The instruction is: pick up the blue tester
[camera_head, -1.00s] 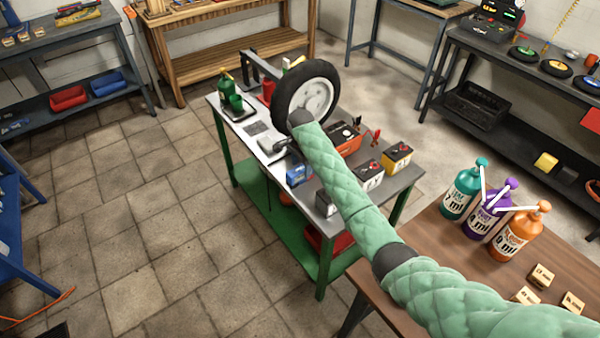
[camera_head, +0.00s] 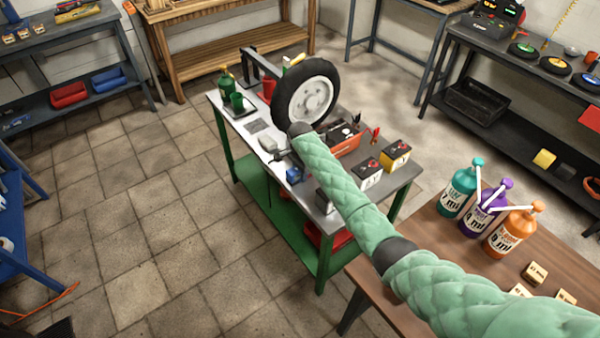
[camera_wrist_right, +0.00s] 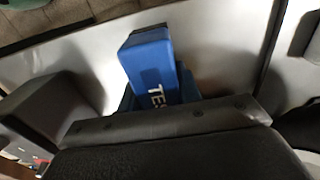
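The blue tester (camera_head: 294,175) is on the workbench (camera_head: 247,141), partly hidden by my right arm and gripper in the head view. In the right wrist view the tester (camera_wrist_right: 153,65) shows as a blue block with white letters "TES", its lower part hidden behind the gripper body. My right gripper (camera_head: 283,159) is over the bench at the tester. In the wrist view its dark fingers stand apart, to the left and right of the tester, with gaps on both sides. My left gripper is not in view.
A wheel with a black tyre (camera_head: 306,92) stands just behind the gripper. Bottles (camera_head: 460,189) stand on the brown table.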

